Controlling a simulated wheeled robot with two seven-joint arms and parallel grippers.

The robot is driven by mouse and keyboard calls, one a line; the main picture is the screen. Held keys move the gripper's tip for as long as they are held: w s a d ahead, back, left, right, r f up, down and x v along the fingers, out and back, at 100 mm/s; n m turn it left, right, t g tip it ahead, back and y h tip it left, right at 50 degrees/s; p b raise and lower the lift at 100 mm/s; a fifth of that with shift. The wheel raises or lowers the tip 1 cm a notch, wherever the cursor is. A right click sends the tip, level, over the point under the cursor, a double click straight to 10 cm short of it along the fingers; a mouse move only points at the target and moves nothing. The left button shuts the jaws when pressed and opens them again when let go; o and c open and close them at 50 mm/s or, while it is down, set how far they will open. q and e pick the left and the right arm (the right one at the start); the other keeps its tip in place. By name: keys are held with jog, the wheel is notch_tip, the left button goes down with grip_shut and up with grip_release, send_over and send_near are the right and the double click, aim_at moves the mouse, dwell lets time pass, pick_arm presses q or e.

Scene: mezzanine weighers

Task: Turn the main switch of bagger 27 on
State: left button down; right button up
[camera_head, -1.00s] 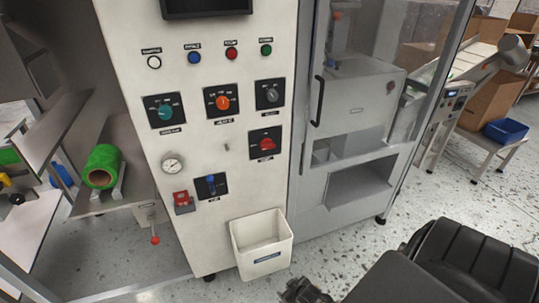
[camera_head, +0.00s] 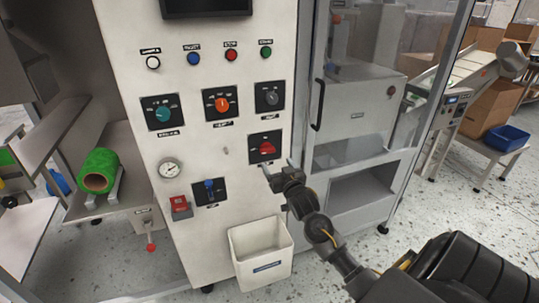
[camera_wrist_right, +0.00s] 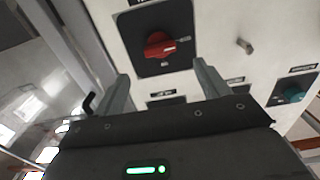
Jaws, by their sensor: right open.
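The white bagger panel (camera_head: 222,130) carries several rotary switches. A red rotary switch (camera_head: 266,149) on a black plate sits at the panel's right side; it also shows in the right wrist view (camera_wrist_right: 160,46), its handle lying roughly sideways. I cannot read its label or confirm the bagger's number. My right gripper (camera_head: 277,169) is open and empty, just below the red switch in the head view. In the right wrist view its two fingers (camera_wrist_right: 164,85) stand apart, with the switch beyond them. They do not appear to touch it. My left gripper is not in view.
Other knobs are teal (camera_head: 163,113), orange (camera_head: 222,104), grey (camera_head: 270,97) and blue (camera_head: 209,187). A gauge (camera_head: 169,169), a red box (camera_head: 180,206) and a white bin (camera_head: 262,252) are lower. A door handle (camera_head: 319,104) stands right of the panel.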

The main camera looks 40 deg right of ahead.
aim_at(268, 152)
jog(key=p+x, duration=0.1)
jog(key=x, duration=0.7)
jog(key=shift+w, duration=0.15)
jog(key=c, duration=1)
